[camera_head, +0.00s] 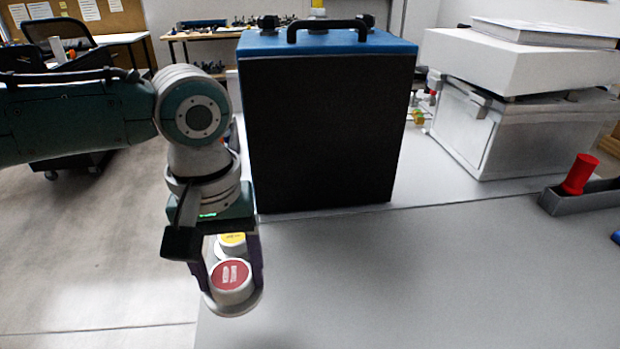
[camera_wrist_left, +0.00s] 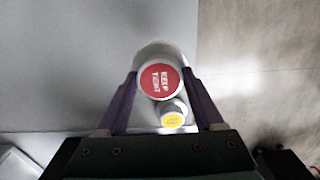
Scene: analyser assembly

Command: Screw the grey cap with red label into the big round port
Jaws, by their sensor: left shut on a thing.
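The grey cap with the red label (camera_head: 231,278) faces up near the left end of the table; its red top also shows in the left wrist view (camera_wrist_left: 160,80). My left gripper (camera_head: 230,268) points down with its two purple fingers shut on this cap, one on each side. A pale rounded body (camera_head: 236,307) shows around and under the cap. A smaller cap with a yellow label (camera_head: 232,239) is beside it, between the fingers in the left wrist view (camera_wrist_left: 173,119). I cannot see the big round port's opening, nor whether the cap sits in it. My right gripper is not in view.
A large black-fronted box with a blue lid (camera_head: 325,130) stands just behind and right of my left gripper. A grey case (camera_head: 530,130) and a grey tray (camera_head: 590,199) holding a red piece (camera_head: 579,174) are at right. The table (camera_head: 420,285) is clear in front.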

